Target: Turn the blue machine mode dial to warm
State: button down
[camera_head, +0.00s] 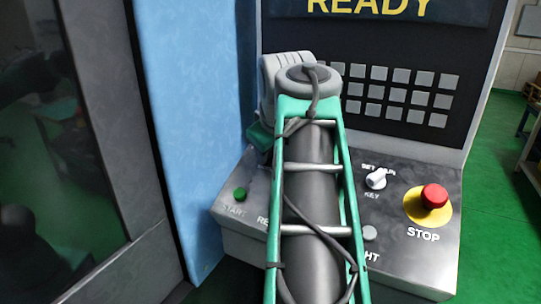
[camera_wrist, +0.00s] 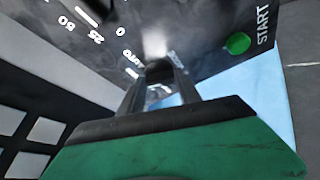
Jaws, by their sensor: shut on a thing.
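The mode dial (camera_wrist: 160,71) shows in the wrist view as a dark knob between the fingers of my gripper (camera_wrist: 160,82), which is shut on it. Partly covered white lettering that looks like AUTO (camera_wrist: 130,58) stands beside the knob. The rest of its labels and its pointer are hidden or too blurred to read, so I cannot tell which mode it points to. In the head view my arm covers the dial and the fingers; only a bit of the green hand (camera_head: 260,137) shows at the panel's back left.
The sloped panel carries a green START button (camera_head: 240,193), a key switch (camera_head: 376,179) and a red STOP button (camera_head: 434,196) on yellow. A keypad (camera_head: 400,95) and a READY screen (camera_head: 385,10) rise behind. A blue machine wall (camera_head: 190,120) stands close on the left.

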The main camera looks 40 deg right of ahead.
jog(key=shift+f, duration=0.1)
jog(key=c, duration=0.8)
grip_release()
jog(key=shift+c, duration=0.2)
jog(key=p+v, duration=0.3)
jog(key=v, duration=0.5)
